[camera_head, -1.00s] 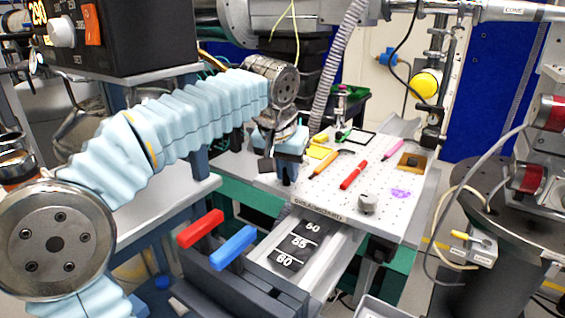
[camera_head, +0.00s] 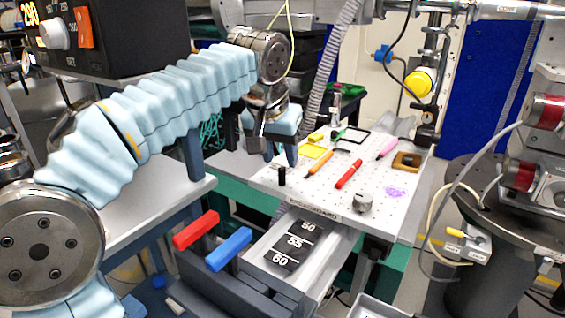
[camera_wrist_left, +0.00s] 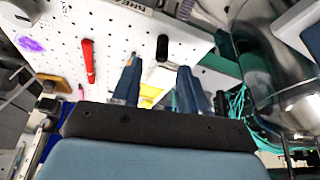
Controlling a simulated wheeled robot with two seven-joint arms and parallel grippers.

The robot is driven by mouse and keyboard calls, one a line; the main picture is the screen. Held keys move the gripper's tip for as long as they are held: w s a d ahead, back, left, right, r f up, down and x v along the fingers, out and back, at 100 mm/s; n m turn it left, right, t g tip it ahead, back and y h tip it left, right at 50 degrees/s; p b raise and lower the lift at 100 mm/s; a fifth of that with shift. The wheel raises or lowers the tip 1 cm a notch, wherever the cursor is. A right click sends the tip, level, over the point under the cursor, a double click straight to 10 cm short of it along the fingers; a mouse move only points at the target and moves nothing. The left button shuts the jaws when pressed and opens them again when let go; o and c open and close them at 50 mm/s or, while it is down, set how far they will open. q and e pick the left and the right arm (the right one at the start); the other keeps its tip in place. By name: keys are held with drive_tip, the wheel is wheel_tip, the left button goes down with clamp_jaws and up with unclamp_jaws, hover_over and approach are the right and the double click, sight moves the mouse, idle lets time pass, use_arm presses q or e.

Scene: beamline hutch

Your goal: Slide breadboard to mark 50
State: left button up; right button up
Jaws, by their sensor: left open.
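The breadboard (camera_head: 328,200) is a white perforated plate on a rail, its labelled front edge just behind the printed 50 on the scale (camera_head: 293,242). Marks 50, 55 and 60 show in front of that edge. A short black upright peg (camera_head: 282,177) stands at the board's left front corner; it also shows in the left wrist view (camera_wrist_left: 162,47). My left gripper (camera_head: 271,150) is open and empty, above and behind the peg in the head view. In the wrist view its fingers (camera_wrist_left: 159,68) point toward the peg, apart from it. My right gripper is out of view.
On the board lie a red marker (camera_head: 349,174), an orange marker (camera_head: 319,165), a pink marker (camera_head: 387,148), a grey knob (camera_head: 362,203) and a brown block (camera_head: 407,160). Red (camera_head: 196,230) and blue (camera_head: 229,248) handles stand left of the scale. A corrugated hose hangs behind.

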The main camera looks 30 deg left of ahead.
use_arm(q)
drive_tip(key=p+v, duration=0.2)
drive_tip(key=v, duration=0.7)
